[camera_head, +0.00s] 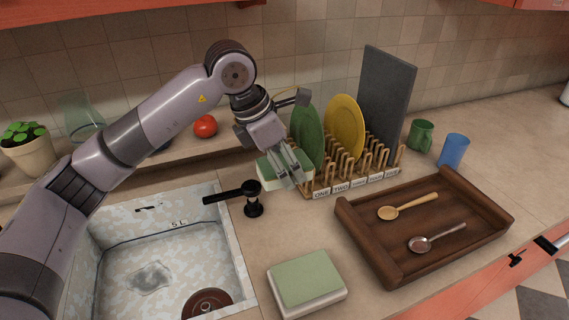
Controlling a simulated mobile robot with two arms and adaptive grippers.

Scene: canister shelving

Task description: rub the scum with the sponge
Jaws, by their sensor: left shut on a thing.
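The scum (150,279) is a greyish patch on the floor of the speckled sink (236,255), left of the round drain. My left gripper (291,176) is shut on a block-shaped sponge (268,175), pale green and white. It is beside the front left end of the dish rack, to the right of and behind the sink, near the black tap. The fingers cover part of the sponge, and I cannot tell whether it touches the counter. A second block (307,280), green on top and pale below, lies on the counter right of the sink. My right gripper is not in view.
The black tap (253,202) stands between the sink and the rack. The wooden rack (352,185) holds a green plate, a yellow plate and a grey board. A brown tray (470,218) with two spoons is at right. Open space lies above the sink.

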